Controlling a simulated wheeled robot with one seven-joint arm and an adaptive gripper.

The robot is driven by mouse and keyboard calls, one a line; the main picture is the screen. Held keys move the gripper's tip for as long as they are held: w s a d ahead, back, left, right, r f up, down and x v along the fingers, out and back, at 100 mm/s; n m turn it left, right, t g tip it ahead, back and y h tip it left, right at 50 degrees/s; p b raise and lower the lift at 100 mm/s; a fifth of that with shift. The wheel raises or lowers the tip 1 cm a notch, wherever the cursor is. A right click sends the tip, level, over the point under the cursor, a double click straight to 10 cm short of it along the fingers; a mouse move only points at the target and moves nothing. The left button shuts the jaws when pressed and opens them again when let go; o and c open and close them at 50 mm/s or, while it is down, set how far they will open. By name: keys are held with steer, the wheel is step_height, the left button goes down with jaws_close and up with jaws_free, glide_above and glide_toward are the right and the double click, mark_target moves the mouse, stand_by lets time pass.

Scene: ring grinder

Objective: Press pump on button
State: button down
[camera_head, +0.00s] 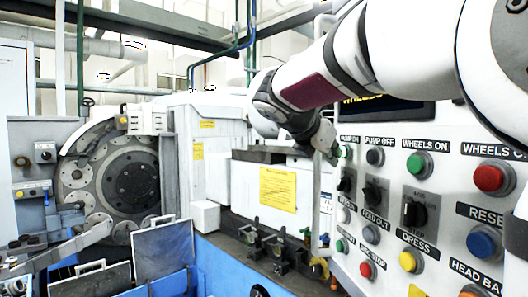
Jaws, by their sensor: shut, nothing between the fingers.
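The pump on button (345,151) is green and sits at the upper left of the white control panel, below the label "PUMP ON". My gripper (333,159) is shut and empty, at the end of my arm reaching in from the upper right. Its dark tip is just left of the green button in the picture. I cannot tell whether the tip touches the button or is still apart from it. Part of the label and the panel's left edge are hidden by my gripper.
A grey pump off button (375,156) is just to the right, then a green wheels on button (416,164) and a red button (490,178). Black rotary knobs (374,194) lie below. The grinder's round disc (130,178) is at the left. My arm covers part of the display.

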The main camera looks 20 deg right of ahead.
steer(key=shift+w+a+p, duration=0.15)
steer(key=shift+a+p, duration=0.2)
steer(key=shift+a, duration=0.5)
steer(key=shift+a, duration=0.1)
steer(key=shift+w+a+p, duration=0.2)
steer(key=shift+a, duration=0.6)
steer(key=shift+w+a+p, duration=0.2)
steer(key=shift+a, duration=0.55)
steer(key=shift+w+a+p, duration=0.2)
steer(key=shift+a, duration=0.6)
